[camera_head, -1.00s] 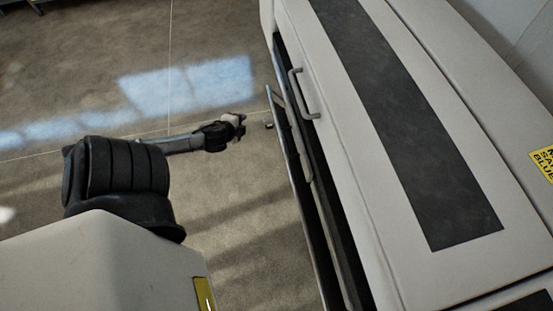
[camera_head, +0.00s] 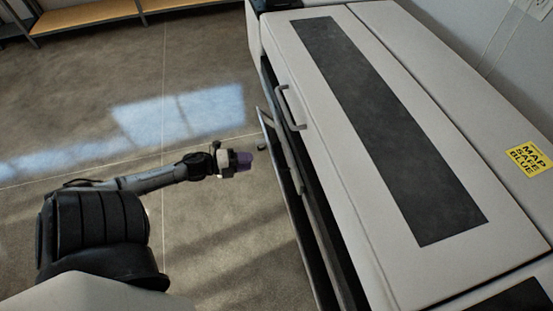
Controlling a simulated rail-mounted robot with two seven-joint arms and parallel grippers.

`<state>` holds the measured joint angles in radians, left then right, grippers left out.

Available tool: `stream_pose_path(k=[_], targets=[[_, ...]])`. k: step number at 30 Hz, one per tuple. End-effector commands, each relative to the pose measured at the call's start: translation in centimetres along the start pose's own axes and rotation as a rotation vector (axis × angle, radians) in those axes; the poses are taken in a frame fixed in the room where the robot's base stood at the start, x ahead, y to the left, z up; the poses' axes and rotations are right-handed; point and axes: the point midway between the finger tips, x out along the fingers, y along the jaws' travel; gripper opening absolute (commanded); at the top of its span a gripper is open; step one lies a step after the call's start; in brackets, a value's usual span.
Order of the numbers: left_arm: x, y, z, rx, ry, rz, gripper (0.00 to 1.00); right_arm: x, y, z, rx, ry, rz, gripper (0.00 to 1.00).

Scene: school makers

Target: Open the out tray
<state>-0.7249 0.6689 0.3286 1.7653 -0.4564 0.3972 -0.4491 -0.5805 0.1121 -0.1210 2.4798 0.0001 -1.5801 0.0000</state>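The white machine (camera_head: 345,170) fills the right half, with a grey handle (camera_head: 291,108) on its lid's front edge. Below the lid, a long narrow front part with a pale bar (camera_head: 290,165) stands out from the machine's face; it looks like the out tray, but I cannot tell surely. Dark gaps show along it. My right gripper is out of view.
The lid has a long dark panel (camera_head: 385,130), and a yellow label (camera_head: 530,158) sits on the machine's right part. A small dark thing (camera_head: 262,148) shows between gripper and machine. A wooden shelf (camera_head: 85,15) stands far back left. The floor (camera_head: 210,240) between is clear.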

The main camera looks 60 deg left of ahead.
Motion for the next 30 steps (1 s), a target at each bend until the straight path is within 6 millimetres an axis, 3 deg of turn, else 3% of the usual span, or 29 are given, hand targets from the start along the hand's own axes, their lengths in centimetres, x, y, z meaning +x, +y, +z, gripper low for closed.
stream_pose_path(k=[6,15,22,30], targets=[[4.4,0.1,0.0,0.001,0.002,-0.004,0.37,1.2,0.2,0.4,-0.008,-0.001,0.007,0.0],[9.0,0.1,0.1,0.0,-0.001,-0.002,0.37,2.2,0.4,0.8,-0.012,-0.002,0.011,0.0],[10.7,0.0,0.0,-0.001,-0.001,-0.001,0.37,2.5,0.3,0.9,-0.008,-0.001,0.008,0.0],[11.1,0.0,0.0,-0.002,-0.002,0.001,0.37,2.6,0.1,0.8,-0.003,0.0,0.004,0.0]])
